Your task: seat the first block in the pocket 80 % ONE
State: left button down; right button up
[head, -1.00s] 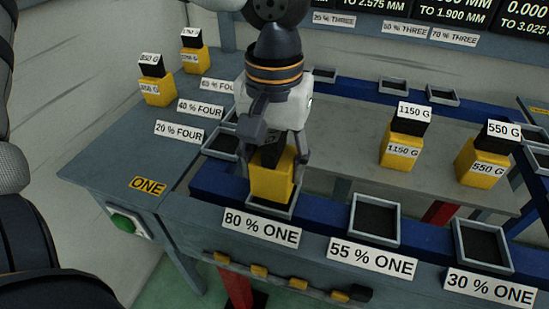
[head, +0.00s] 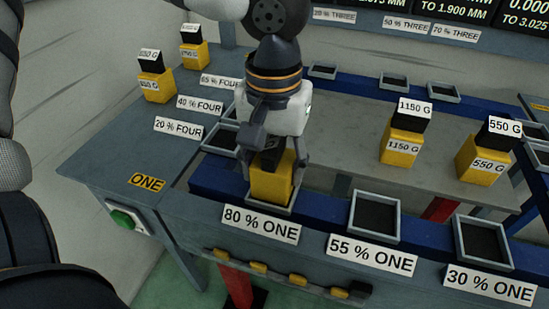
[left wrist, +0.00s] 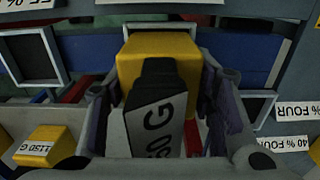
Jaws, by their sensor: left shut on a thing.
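The first block is yellow with a black top (head: 271,183). In the head view it stands upright at the pocket 80 % ONE (head: 288,209), whose grey rim shows around its foot. The block hides the pocket's floor, so I cannot tell whether it rests fully on it. My left gripper (head: 272,160) comes down from above and is shut on the block, with a finger on each side. In the left wrist view the block (left wrist: 158,62) sits between the fingers, its white label partly readable. My right gripper is not in view.
Empty pockets 55 % ONE (head: 375,217) and 30 % ONE (head: 482,243) lie to the right on the blue beam. Blocks marked 1150 G (head: 402,148) and 550 G (head: 482,165) stand on the grey surface behind. Two more blocks stand at the back left. A green button (head: 123,218) is at the front left.

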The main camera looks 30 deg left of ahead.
aim_at(274, 136)
pick_arm(q)
jog(key=shift+f, duration=0.35)
jog(key=c, duration=0.6)
grip_release()
jog(key=shift+c, duration=0.2)
notch_tip(274, 136, up, 12)
jog(key=shift+f, duration=0.1)
